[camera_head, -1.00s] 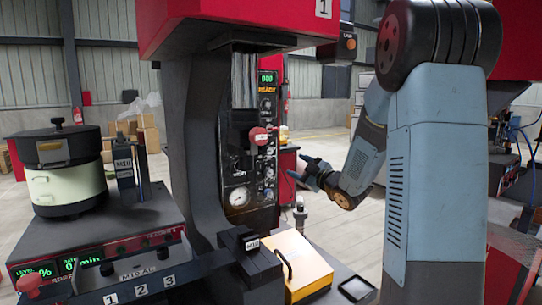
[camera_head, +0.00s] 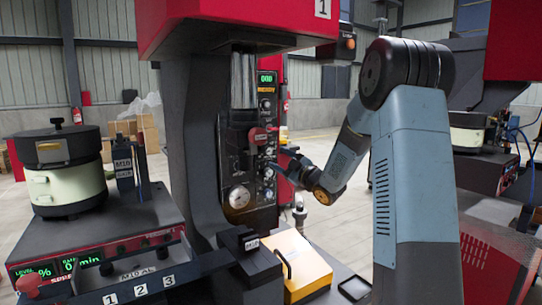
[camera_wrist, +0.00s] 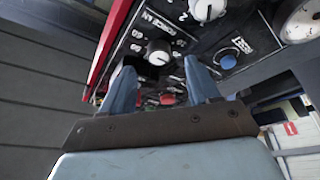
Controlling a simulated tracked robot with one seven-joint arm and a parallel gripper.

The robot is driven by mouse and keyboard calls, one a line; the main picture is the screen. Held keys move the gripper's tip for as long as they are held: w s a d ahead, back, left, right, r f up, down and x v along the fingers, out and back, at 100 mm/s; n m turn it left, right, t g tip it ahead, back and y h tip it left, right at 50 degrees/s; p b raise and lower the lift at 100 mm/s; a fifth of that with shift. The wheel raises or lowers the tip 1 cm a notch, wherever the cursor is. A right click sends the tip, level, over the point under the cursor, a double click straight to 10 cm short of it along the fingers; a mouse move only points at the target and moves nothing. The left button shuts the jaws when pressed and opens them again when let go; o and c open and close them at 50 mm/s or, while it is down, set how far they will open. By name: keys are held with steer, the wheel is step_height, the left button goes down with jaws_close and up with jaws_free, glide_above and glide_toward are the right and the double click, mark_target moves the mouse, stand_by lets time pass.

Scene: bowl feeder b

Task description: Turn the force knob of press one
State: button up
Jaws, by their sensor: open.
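Press one (camera_head: 190,120) stands in the middle of the head view, with a "1" on its red top and a dark control panel (camera_head: 262,105). In the wrist view, a small black-and-white knob (camera_wrist: 158,52) sits on the panel below a label that reads like "FORCE kN", with scale numbers around it. My gripper (camera_wrist: 160,66) is open, its two blue fingers pointing at the panel. The knob shows between the fingertips; I cannot tell how far beyond them it lies. In the head view my gripper (camera_head: 281,163) is at the panel's right side, its fingertips hard to make out.
A white knob (camera_wrist: 206,8), a blue button (camera_wrist: 228,61) and a gauge (camera_wrist: 302,20) are near the knob. A red handle (camera_head: 259,136) sticks out from the press. A yellow box (camera_head: 298,262) sits below, and a feeder bowl (camera_head: 66,180) stands at left.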

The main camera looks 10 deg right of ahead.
mark_target(269, 152)
steer(key=shift+x, duration=2.35)
steer(key=shift+c, duration=0.2)
